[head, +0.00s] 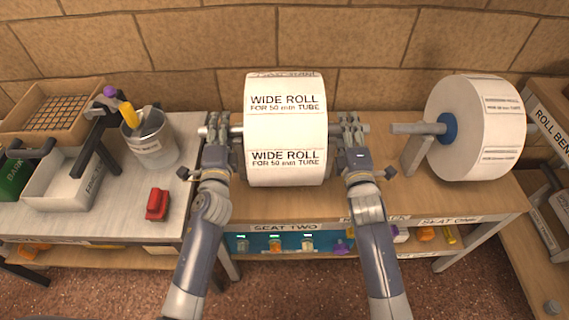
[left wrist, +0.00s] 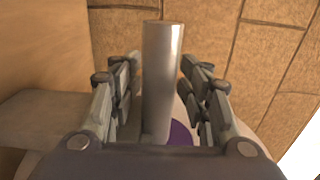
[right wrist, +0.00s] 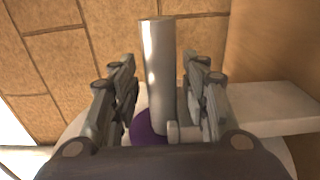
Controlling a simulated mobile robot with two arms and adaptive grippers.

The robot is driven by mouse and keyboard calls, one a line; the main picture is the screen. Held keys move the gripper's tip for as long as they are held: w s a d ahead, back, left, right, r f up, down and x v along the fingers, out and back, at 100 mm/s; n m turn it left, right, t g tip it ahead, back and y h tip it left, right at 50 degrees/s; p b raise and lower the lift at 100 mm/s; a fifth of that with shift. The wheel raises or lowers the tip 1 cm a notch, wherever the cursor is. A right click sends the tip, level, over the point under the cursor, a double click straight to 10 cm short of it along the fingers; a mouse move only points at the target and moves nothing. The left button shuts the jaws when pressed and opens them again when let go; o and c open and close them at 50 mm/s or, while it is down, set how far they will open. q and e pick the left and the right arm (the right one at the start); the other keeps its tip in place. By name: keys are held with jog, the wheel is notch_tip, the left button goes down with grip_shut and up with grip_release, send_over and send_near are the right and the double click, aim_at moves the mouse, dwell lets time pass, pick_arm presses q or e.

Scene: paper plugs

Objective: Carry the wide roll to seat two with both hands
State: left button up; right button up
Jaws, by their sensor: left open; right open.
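The wide roll (head: 286,112) is a white paper roll in the middle of the head view, in front of the brick wall, on a metal tube (head: 362,129) that sticks out at both sides. My left gripper (head: 216,130) is at the left tube end, its open fingers on either side of the tube (left wrist: 162,75). My right gripper (head: 352,130) is at the right end, its open fingers likewise either side of the tube (right wrist: 160,75). A purple hub shows at the tube's base in both wrist views. The seat two label (head: 284,227) is on the bench front. What supports the roll is hidden.
At the left are a grey bucket (head: 150,140), a red block (head: 158,204) and trays (head: 62,182). The wooden bench (head: 285,202) is bare in front of the wide roll.

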jog(key=shift+s, duration=0.15)
pick_arm(q)
jog(key=s, duration=1.2)
jog(key=shift+d, duration=0.4)
pick_arm(e)
jog(key=s, duration=1.1)
jog(key=shift+s+d, duration=0.35)
jog(key=shift+d, duration=0.1)
pick_arm(q)
jog(key=o, duration=0.4)
jog(key=shift+c, duration=0.2)
